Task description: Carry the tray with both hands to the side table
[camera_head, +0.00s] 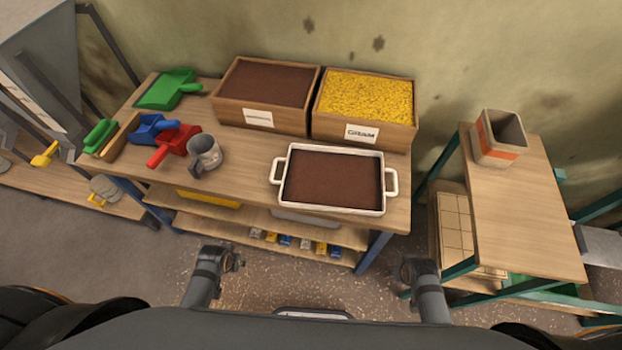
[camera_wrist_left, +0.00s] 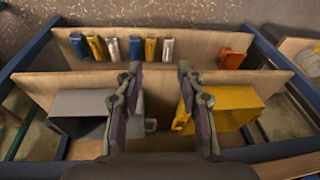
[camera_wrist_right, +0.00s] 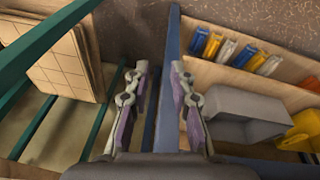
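The white tray (camera_head: 333,206) with two side handles is filled with brown granular material and sits near the front right of the wooden workbench (camera_head: 240,180). The side table (camera_head: 515,215), with a wooden top and green legs, stands to the right of the bench. My left gripper (camera_head: 232,262) is in front of the bench, apart from the tray; in the left wrist view its fingers (camera_wrist_left: 160,75) are spread and empty. My right gripper (camera_head: 408,268) is in front of the gap between bench and side table; in the right wrist view its fingers (camera_wrist_right: 160,75) are spread and empty.
A box of brown material (camera_head: 265,95) and a box of yellow grain (camera_head: 364,104) stand behind the tray.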

